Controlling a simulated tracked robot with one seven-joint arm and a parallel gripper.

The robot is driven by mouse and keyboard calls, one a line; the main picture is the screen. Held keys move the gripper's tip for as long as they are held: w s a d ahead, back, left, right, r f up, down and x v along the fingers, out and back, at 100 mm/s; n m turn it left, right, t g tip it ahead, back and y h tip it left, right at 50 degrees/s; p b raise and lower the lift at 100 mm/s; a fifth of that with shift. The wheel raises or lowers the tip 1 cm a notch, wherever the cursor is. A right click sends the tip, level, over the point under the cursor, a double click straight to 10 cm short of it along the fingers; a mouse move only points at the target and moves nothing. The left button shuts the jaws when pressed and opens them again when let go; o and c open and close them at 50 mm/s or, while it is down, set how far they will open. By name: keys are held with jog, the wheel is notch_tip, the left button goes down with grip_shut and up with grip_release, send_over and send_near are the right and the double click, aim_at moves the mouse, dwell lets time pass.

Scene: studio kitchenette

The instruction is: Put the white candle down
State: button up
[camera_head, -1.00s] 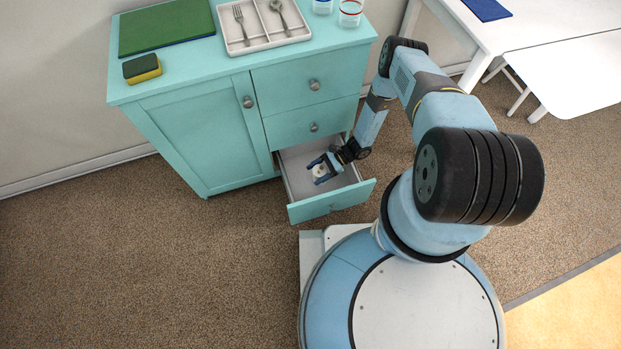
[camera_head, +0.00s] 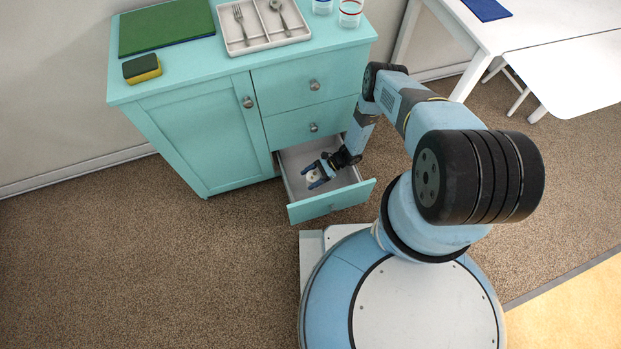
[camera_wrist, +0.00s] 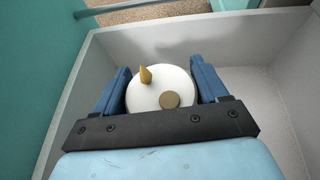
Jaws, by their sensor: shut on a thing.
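The white candle (camera_wrist: 150,90) is round, with a yellow flame-shaped tip and a tan disc on its top. In the wrist view it sits between the two blue fingers of my gripper (camera_wrist: 160,92), which are shut on its sides. In the head view the candle (camera_head: 313,175) shows small and pale between the fingers of my gripper (camera_head: 316,176), inside the open bottom drawer (camera_head: 335,203) of the teal cabinet. I cannot tell whether the candle touches the drawer floor.
The drawer's grey walls (camera_wrist: 75,100) stand close around my gripper, with bare drawer floor (camera_wrist: 262,100) to the right in the wrist view. The cabinet top holds a cutlery tray (camera_head: 262,48), a sponge (camera_head: 142,68), a green board (camera_head: 166,26) and glasses (camera_head: 350,12).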

jog(key=shift+f, duration=0.5)
jog(key=o, duration=1.2)
jog(key=shift+s, duration=0.2)
jog(key=shift+d+r, duration=0.1)
jog(key=shift+r, duration=0.05)
jog(key=shift+w+r, duration=0.15)
jog(key=shift+r, duration=0.25)
jog(key=v, duration=1.2)
jog(key=shift+w, duration=0.1)
